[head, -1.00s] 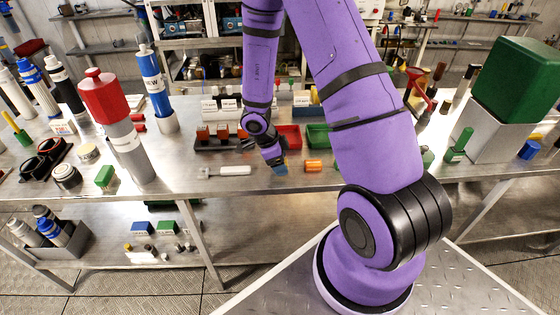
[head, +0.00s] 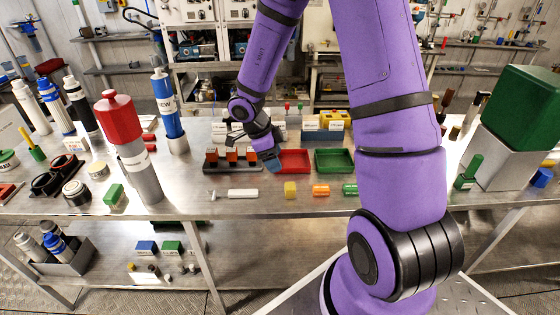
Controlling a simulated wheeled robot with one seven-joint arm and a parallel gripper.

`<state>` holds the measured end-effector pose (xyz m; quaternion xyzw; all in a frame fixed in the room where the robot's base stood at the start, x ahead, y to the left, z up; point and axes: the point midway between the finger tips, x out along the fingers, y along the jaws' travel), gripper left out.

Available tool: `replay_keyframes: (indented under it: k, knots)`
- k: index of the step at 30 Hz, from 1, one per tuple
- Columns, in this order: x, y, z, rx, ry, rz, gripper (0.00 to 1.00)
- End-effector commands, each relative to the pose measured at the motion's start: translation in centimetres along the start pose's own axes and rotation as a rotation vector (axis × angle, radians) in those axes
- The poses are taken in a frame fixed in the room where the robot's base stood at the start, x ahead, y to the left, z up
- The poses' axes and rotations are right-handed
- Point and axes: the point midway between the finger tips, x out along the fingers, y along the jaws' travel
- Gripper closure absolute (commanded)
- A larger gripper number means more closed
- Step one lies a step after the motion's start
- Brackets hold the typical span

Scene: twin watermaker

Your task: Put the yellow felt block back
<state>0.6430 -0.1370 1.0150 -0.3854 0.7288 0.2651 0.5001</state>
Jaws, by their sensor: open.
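A small yellow block (head: 290,190), likely the felt block, stands on the steel workbench near its front edge. It is between a white-handled tool (head: 240,193) and an orange cylinder (head: 320,190). My gripper (head: 272,164) is above and behind the block in the head view, apart from it, at the left end of the red tray (head: 294,161). Its blue fingertips point down and it is open, with nothing visible between them. The gap between the fingers is too small to see well.
A green tray (head: 334,161) sits right of the red one. A dark rack (head: 232,166) with orange-brown blocks is left of my gripper. Behind is a blue box (head: 325,135) with yellow items. A red-capped cylinder (head: 128,145) stands tall at left. The front bench strip has some free room.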

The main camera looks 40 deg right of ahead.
Motion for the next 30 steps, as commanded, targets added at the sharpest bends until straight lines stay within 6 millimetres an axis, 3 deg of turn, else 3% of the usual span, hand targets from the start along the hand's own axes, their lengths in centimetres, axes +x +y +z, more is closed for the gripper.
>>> replay_keyframes:
  k: [5,9,14,17,22,27,30]
  knots:
    - [-2.7,-1.8,-0.2,-0.052,-0.046,-0.147,0.31]
    - [-7.9,-4.4,-0.1,-0.179,-0.138,-0.413,0.31]
    - [-15.2,-5.2,0.2,-0.386,-0.248,-0.708,0.31]
    - [-19.7,-4.1,0.4,-0.54,-0.306,-0.861,0.31]
    - [-25.9,-0.1,0.1,-0.832,-0.37,-1.056,0.31]
    - [-29.6,5.6,-1.4,-1.148,-0.381,-1.163,0.31]
    - [-30.4,9.3,-3.0,-1.335,-0.355,-1.182,0.31]
